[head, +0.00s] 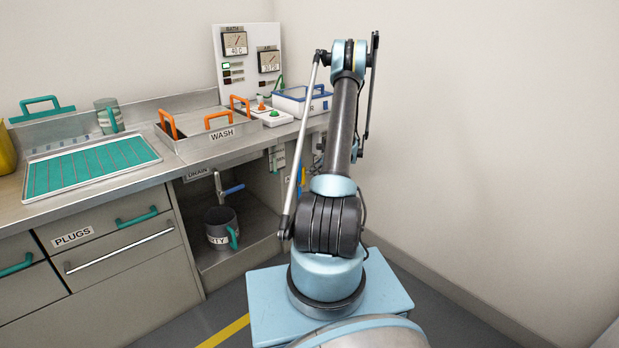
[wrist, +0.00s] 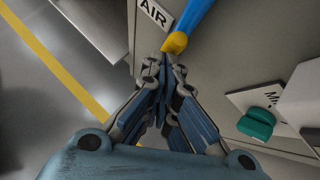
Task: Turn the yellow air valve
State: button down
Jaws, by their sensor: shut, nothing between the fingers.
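The air valve shows in the wrist view as a yellow end (wrist: 175,43) joined to a blue bar, beside a white AIR label (wrist: 155,14). In the head view a small yellow and blue piece (head: 302,177) shows low on the right end of the cabinet, mostly hidden by my arm. My gripper (wrist: 161,66) is shut and empty. Its fingertips are just below the yellow end in the wrist view; I cannot tell whether they touch it. In the head view my gripper is hidden behind my arm.
A teal knob (wrist: 256,122) with a label is on the panel to the right in the wrist view. The sink unit marked WASH (head: 223,134) and the gauge panel (head: 247,70) stand left of my arm. A wall is close on the right.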

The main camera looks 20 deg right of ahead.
jog(key=s+d+r, duration=0.5)
jog(key=d+r, duration=0.1)
jog(key=d, duration=0.4)
jog(key=w+a+f+y, duration=0.1)
jog(key=w+a+f, duration=0.4)
jog(key=a+f, duration=0.3)
jog(key=shift+w+a, duration=0.15)
jog(key=shift+a, duration=0.55)
jog(key=shift+d, duration=0.1)
dwell(0.4)
